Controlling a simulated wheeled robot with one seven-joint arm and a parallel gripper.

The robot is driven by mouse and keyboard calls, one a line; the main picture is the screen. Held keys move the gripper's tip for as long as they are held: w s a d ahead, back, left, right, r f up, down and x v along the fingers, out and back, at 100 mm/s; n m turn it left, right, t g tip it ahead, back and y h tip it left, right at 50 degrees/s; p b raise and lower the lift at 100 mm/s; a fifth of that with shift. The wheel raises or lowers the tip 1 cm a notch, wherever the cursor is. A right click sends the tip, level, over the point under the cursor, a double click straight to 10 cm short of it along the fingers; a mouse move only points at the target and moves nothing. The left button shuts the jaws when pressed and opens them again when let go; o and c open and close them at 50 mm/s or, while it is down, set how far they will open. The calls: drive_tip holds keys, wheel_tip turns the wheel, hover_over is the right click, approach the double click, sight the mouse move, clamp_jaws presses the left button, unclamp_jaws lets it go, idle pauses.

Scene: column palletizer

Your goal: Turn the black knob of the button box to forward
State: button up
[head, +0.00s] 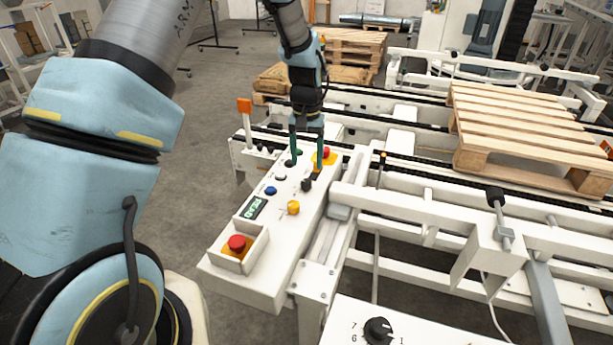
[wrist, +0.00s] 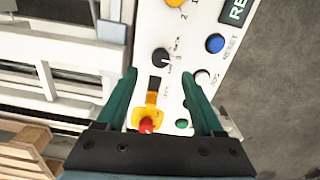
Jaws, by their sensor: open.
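The button box (head: 262,225) is a long white sloped panel at the centre of the head view. Its black knob (head: 307,185) sits on the right half of the panel. In the wrist view the black knob (wrist: 161,57) lies just beyond the fingertips, roughly midway between their lines. Small print beside it is too small to read surely, and its pointer direction is unclear. My gripper (head: 305,166) points down over the far part of the box. Its green fingers (wrist: 158,74) are open with nothing held, and no contact with the knob is visible.
Near the knob are a yellow knob (head: 293,208), a blue button (head: 270,190) and a red-and-yellow switch (wrist: 147,122). A red emergency stop (head: 237,243) is at the near end. Another black dial (head: 379,331) is on a separate panel. White conveyor rails and a pallet (head: 510,115) stand right.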

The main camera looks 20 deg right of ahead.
sight(306, 181)
wheel_tip(306, 181, down, 7)
drive_tip(key=shift+p, duration=0.75)
drive_tip(key=shift+c, duration=0.4)
clamp_jaws()
